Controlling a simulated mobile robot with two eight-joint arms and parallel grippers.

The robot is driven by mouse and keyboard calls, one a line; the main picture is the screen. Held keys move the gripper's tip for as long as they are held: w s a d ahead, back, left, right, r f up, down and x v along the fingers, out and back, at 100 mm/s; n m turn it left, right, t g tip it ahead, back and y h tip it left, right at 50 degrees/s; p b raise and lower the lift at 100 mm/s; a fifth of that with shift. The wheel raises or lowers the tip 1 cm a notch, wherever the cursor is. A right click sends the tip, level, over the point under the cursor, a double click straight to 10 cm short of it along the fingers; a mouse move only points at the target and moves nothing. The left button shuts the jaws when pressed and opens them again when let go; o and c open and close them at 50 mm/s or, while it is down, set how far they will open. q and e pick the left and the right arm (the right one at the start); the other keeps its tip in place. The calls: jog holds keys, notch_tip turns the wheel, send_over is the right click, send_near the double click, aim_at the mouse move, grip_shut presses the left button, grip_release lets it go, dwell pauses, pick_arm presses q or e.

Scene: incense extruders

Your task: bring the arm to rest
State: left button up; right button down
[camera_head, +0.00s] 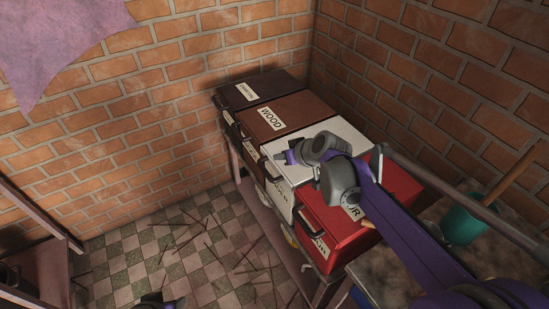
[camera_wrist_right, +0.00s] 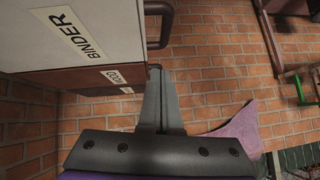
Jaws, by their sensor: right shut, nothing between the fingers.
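My right arm comes in from the right in the head view and reaches over the red box (camera_head: 398,190) and the white box (camera_head: 345,132). My right gripper (camera_head: 279,155) is over the front part of the white box. In the right wrist view its two fingers (camera_wrist_right: 163,98) are together with nothing between them. The white box's BINDER label (camera_wrist_right: 73,32) and a dark handle (camera_wrist_right: 160,24) show close beside the fingers. I cannot tell whether they touch. A small dark and purple part at the bottom edge looks like my left gripper (camera_head: 157,300); its fingers are not clear.
A brown WOOD box (camera_head: 290,109) and a dark box (camera_head: 262,84) stand behind the white box in a row. A teal bucket (camera_head: 462,226) is at the right. Thin sticks (camera_head: 245,262) lie on the checkered floor. Brick walls close off the corner.

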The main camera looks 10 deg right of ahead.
jog(key=v, duration=0.4)
jog(key=shift+r, duration=0.15)
